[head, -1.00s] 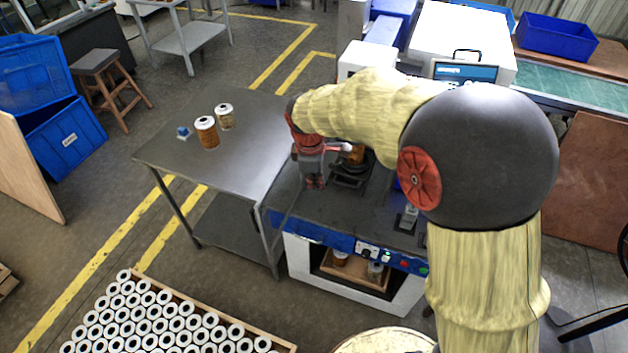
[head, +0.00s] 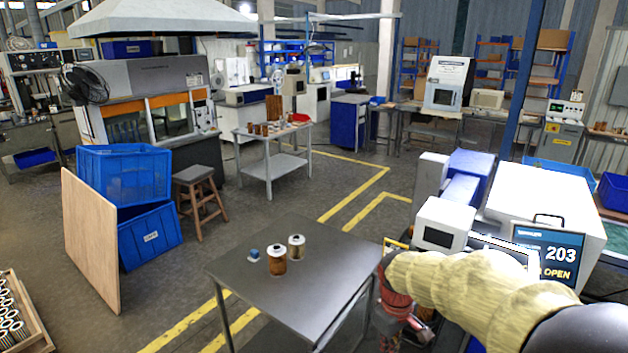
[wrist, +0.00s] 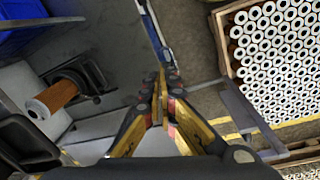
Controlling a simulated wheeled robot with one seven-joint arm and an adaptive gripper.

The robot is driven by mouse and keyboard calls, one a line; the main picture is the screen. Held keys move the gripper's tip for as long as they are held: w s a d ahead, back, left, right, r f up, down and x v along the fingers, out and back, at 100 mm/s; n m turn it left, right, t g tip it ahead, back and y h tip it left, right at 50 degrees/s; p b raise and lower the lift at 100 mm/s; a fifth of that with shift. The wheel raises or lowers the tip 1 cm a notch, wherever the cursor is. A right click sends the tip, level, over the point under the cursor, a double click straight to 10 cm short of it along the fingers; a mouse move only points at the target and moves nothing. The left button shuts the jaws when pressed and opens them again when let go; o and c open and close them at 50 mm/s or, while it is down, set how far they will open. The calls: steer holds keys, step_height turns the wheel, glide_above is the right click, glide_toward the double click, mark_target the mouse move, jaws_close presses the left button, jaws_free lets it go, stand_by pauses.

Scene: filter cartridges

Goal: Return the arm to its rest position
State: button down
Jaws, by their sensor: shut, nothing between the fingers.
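My gripper (wrist: 162,92) is shut and empty, with its yellow-and-black fingers together in the middle of the wrist view. In the head view my gripper (head: 418,328) hangs from my cream-covered arm, just right of the grey metal table (head: 330,290). In the wrist view an orange filter cartridge (wrist: 56,98) with a white end is at a black fixture (wrist: 88,78), left of the fingers and apart from them. The head view does not show this cartridge; my arm covers much of that area.
A crate of many cartridges (wrist: 228,62) lies right of my gripper. Blue bins (head: 125,175) and a stool (head: 193,178) stand at left.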

steer(key=s+r+m+t, duration=0.2)
steer(key=s+r, duration=0.5)
steer(key=s, duration=0.4)
steer(key=s+r+m+t+y, duration=0.1)
steer(key=s+r+m, duration=0.3)
steer(key=s+r, duration=0.4)
steer(key=s+t, duration=0.1)
steer(key=s, duration=0.2)
steer(key=shift+s+m+t, duration=0.35)
steer(key=shift+m+t, duration=0.05)
steer(key=shift+d+r, duration=0.1)
steer(key=shift+d, duration=0.05)
